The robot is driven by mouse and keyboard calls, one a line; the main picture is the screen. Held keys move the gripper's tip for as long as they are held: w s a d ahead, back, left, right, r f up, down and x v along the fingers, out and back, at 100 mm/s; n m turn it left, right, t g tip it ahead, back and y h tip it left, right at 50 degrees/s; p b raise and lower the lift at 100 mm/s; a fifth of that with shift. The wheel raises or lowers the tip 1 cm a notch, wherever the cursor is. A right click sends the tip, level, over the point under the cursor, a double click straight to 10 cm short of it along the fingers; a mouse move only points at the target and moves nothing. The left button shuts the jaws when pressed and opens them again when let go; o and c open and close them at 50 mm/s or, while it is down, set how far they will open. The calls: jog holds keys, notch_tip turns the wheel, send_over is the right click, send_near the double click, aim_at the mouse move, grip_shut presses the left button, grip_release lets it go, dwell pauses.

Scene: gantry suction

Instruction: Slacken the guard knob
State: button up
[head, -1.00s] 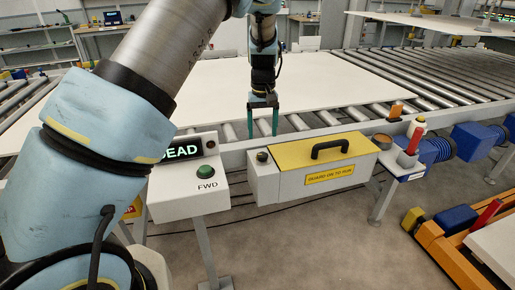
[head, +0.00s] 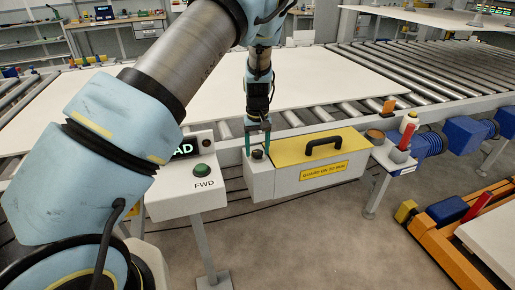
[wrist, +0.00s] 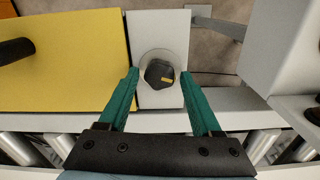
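The guard knob (wrist: 159,73) is a small dark knob with a yellow mark, on the pale end block (wrist: 155,30) beside the yellow guard cover (wrist: 65,60). In the head view the knob (head: 257,154) sits left of the cover (head: 317,147), which has a black handle and a "GUARD ON TO RUN" label. My gripper (wrist: 163,75) is open, with its green fingers on either side of the knob in the wrist view. In the head view my gripper (head: 257,150) points down at the knob. I cannot tell whether the fingers touch it.
A pale control box (head: 186,195) with a green FWD button and a partly hidden display stands left of the guard. A large white board (head: 310,85) lies on the rollers behind.

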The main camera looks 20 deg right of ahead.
aim_at(257, 151)
grip_shut()
dwell(0.3)
jog(key=shift+n, duration=3.3)
jog(key=shift+o, duration=1.3)
grip_release()
jog(key=shift+r, duration=0.1)
notch_tip(257, 151, up, 11)
jog(key=b, duration=0.2)
jog(key=shift+f, duration=0.2)
